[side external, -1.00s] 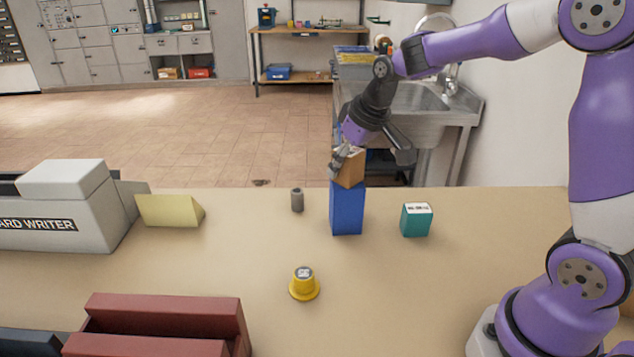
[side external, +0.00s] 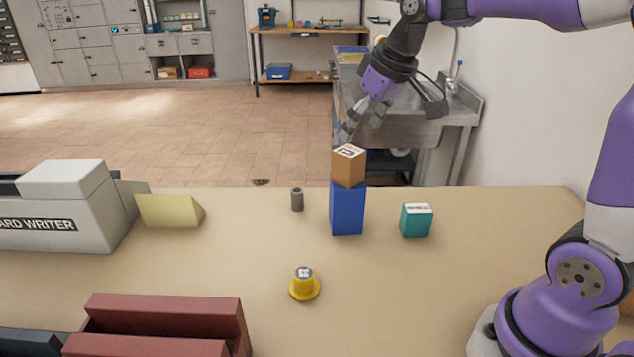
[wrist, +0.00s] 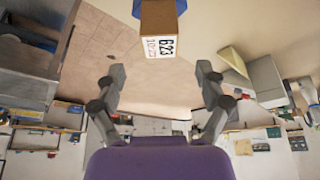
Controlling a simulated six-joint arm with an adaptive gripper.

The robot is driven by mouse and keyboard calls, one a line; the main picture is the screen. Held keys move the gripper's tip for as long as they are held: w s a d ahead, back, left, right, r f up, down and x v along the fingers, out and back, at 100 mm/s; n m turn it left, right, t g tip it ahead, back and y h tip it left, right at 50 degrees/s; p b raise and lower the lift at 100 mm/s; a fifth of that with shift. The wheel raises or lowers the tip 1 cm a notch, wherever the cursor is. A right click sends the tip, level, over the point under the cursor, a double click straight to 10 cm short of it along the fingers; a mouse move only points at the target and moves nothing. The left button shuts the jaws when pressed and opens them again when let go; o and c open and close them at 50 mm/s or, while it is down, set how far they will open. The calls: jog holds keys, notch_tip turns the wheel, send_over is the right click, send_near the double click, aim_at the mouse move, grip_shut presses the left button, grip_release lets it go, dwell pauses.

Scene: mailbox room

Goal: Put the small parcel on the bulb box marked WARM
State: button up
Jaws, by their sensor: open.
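The small parcel (side external: 348,167), a brown box with a printed label on top, rests on the top of a tall blue box (side external: 346,209). In the wrist view the parcel (wrist: 159,22) shows its label, reading 623, with a bit of the blue box (wrist: 180,6) behind it. No WARM marking is readable on the blue box's visible faces. My gripper (side external: 360,128) is above and behind the parcel, apart from it. Its two fingers are spread and empty in the wrist view (wrist: 160,75).
A teal box (side external: 416,220) stands right of the blue box. A small grey cylinder (side external: 297,200) and a yellow knob-like piece (side external: 304,285) stand nearby. A yellow wedge (side external: 170,211), the card writer (side external: 60,210) and a dark red holder (side external: 165,320) are at left. The table's middle is mostly clear.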

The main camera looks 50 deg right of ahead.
jog(key=s+a+f, duration=0.1)
jog(key=s+a, duration=0.2)
jog(key=s, duration=0.4)
jog(key=s+a+f+t, duration=0.1)
jog(key=s+a+f, duration=0.1)
jog(key=s, duration=0.5)
jog(key=shift+a+f, duration=0.15)
jog(key=shift+a, duration=0.35)
